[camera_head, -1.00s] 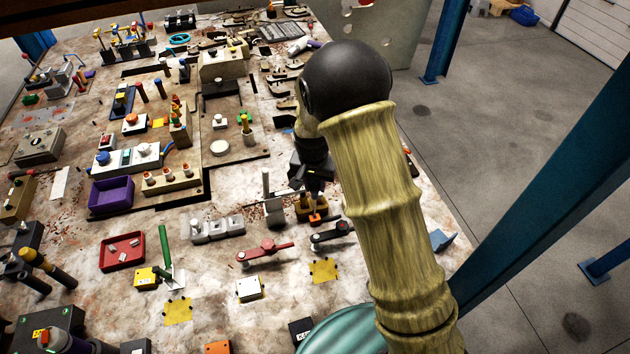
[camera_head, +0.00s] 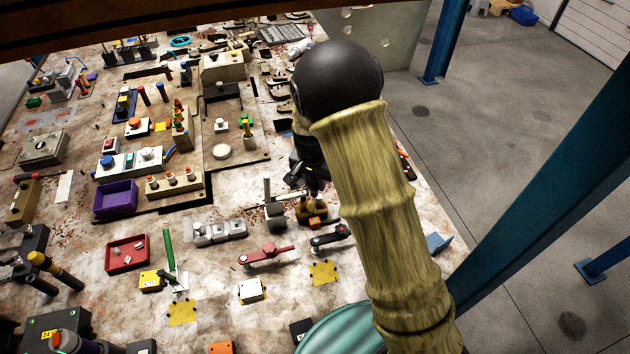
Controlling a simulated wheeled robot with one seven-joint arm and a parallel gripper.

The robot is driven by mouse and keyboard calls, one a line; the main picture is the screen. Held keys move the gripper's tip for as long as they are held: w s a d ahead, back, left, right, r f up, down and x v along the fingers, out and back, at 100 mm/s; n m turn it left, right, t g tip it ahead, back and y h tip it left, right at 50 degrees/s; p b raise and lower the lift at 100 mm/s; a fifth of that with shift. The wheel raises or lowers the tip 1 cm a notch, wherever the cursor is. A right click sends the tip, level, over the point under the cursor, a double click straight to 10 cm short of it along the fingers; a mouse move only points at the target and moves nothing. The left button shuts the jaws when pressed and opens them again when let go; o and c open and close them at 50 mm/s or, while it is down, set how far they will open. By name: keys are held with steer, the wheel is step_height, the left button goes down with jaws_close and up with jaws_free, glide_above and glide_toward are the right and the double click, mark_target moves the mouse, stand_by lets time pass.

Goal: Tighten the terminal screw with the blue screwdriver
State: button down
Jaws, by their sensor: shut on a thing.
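My gripper (camera_head: 311,184) is dark and points down over the right part of the workbench, partly hidden behind my own arm. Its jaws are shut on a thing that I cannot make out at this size. Just below it stands a small brown and dark block (camera_head: 311,212) with an orange part; I cannot tell whether the gripper touches it. I cannot pick out the blue screwdriver for certain. The terminal screw is too small or hidden to identify.
The workbench (camera_head: 205,325) is crowded. Near the gripper are grey blocks (camera_head: 219,231), a red-handled lever (camera_head: 267,255) and a dark lever (camera_head: 330,236). A purple tray (camera_head: 116,199) and a red tray (camera_head: 127,253) lie left. A teal post (camera_head: 555,190) rises at right.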

steer(key=shift+r, duration=0.15)
steer(key=shift+r+p, duration=1.55)
steer(key=shift+r, duration=0.5)
steer(key=shift+w+f, duration=0.1)
